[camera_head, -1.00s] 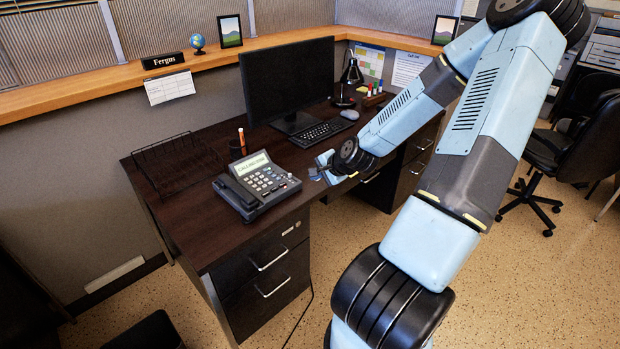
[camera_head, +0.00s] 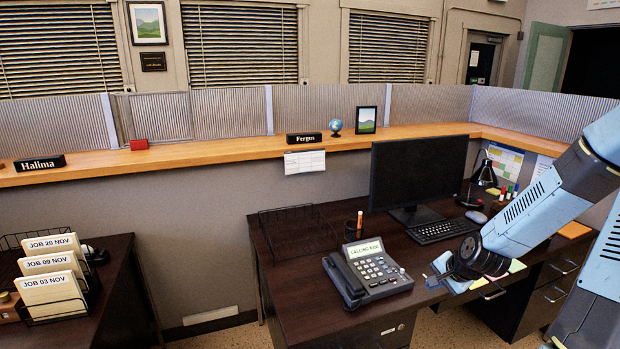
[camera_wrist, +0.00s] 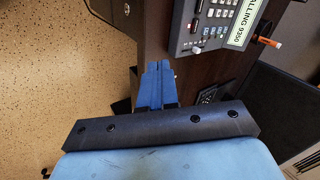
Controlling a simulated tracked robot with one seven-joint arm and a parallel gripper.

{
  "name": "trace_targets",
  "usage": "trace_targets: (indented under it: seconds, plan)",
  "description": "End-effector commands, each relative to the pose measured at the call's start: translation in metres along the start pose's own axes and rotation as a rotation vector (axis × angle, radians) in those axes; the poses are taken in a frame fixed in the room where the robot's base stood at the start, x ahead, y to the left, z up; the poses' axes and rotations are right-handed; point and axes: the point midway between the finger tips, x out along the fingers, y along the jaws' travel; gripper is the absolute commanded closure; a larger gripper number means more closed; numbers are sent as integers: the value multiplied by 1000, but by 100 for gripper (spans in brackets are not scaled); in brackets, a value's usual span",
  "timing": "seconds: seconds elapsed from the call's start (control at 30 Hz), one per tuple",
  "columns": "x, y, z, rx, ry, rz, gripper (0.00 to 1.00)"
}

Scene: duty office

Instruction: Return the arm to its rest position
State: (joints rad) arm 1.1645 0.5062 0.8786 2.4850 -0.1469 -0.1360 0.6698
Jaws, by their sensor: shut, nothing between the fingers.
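My gripper (camera_head: 438,268) is shut and empty. It hangs near the front edge of the dark desk (camera_head: 318,318), just right of the desk phone (camera_head: 362,290). My arm reaches in from the right side of the head view, bent and extended over the desk edge. In the wrist view the blue fingers of my gripper (camera_wrist: 157,68) are together, pointing along the desk edge. The phone (camera_wrist: 205,25) lies beyond them to the right, apart from them. Its display reads as calling a number.
A monitor (camera_head: 415,175), keyboard (camera_head: 440,231), black lamp (camera_head: 483,175) and wire tray (camera_head: 295,232) stand on the desk. Job folders (camera_head: 50,280) stand on another desk at left. A wooden ledge (camera_head: 220,153) runs behind. Speckled floor (camera_wrist: 60,90) is open beside the desk.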

Motion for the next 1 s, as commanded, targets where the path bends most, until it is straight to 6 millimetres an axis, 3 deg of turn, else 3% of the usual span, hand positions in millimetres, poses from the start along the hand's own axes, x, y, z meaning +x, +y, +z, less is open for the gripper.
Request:
trace_targets:
  seconds: [0.47, 1.0]
  plan:
    - [-63, -24, 27, -382, 13, 261, 100]
    - [-178, -69, 70, -685, 59, 382, 100]
